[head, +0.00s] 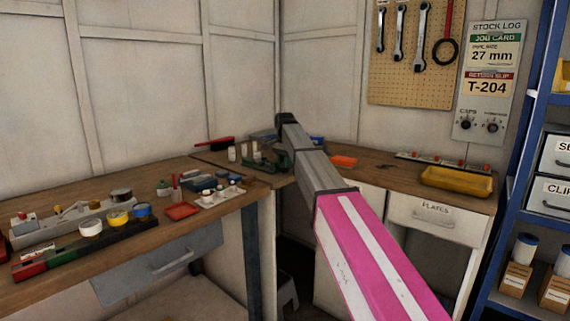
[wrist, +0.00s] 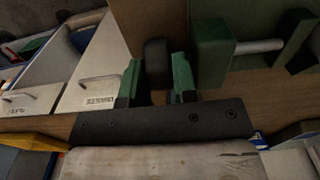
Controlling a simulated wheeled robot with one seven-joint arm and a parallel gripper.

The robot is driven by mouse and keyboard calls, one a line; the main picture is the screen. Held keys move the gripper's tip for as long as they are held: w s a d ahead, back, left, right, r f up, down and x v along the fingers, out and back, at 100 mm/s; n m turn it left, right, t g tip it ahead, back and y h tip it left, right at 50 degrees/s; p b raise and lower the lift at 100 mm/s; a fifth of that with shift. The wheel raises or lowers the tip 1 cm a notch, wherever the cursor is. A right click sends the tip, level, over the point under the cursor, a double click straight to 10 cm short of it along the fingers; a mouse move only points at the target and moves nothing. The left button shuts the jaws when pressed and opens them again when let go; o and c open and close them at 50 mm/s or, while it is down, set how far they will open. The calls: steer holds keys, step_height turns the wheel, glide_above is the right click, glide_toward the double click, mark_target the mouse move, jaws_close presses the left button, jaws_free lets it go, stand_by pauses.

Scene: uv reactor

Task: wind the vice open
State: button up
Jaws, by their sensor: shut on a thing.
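The green vice (wrist: 214,45) shows at the upper right of the wrist view, with a pale metal rod (wrist: 260,46) running to another dark green block (wrist: 296,40). In the head view the vice (head: 257,162) is at the back corner of the bench, partly hidden by my arm. My gripper (wrist: 157,84) has green fingers with dark pads, one on each side of a dark rounded handle part (wrist: 155,57) left of the vice body. It is shut on that part. In the head view the fingers are hidden or too small to make out.
The wooden bench (head: 135,252) at left holds trays, tape rolls and small parts. A blue shelf rack (head: 527,120) stands at far right.

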steer(key=shift+s, duration=0.1)
steer(key=t+h, duration=0.2)
steer(key=shift+s+a+t, duration=0.2)
steer(key=shift+s+t, duration=0.1)
steer(key=shift+t, duration=0.1)
steer(key=shift+s+a+f+t+h, duration=0.1)
steer(key=shift+a+f+t+h, duration=0.05)
steer(key=shift+t+h, duration=0.85)
steer(key=o, duration=0.6)
steer(key=shift+o, duration=0.2)
